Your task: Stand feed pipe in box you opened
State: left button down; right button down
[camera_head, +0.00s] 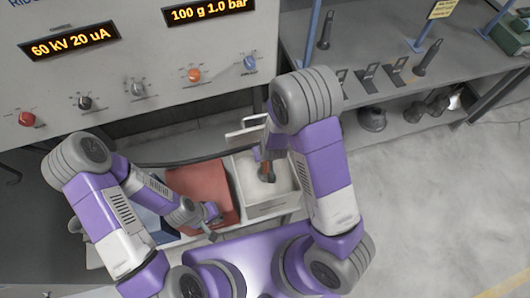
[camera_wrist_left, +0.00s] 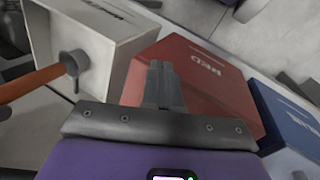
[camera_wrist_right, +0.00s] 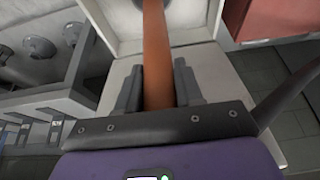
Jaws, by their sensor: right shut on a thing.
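The feed pipe (camera_head: 265,171) is an orange-brown rod with a grey round end. My right gripper (camera_wrist_right: 158,75) is shut on the rod, which runs between its two fingers in the right wrist view (camera_wrist_right: 157,45). The pipe is at the open white box (camera_head: 271,209), its round end (camera_wrist_left: 74,61) showing against the box's inside in the left wrist view. Whether that end touches the floor is unclear. The white box's lid (camera_head: 247,132) stands raised at the back. My left gripper (camera_wrist_left: 165,68) is shut and empty above the closed red box (camera_wrist_left: 203,80).
A blue box (camera_wrist_left: 290,122) stands beside the red one. The control panel (camera_head: 130,65) with knobs and displays rises behind the boxes. A grey shelf (camera_head: 410,50) with dark tools and round dark parts is at the right. The floor at right is clear.

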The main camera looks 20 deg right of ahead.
aim_at(265, 168)
jog(key=shift+f, duration=0.15)
dwell(0.3)
jog(key=shift+f+b, duration=2.5)
jog(key=shift+f, duration=0.3)
jog(key=shift+f+b, duration=2.95)
jog(key=shift+f, duration=0.25)
jog(key=c, duration=0.7)
grip_release()
jog(key=shift+o, duration=0.2)
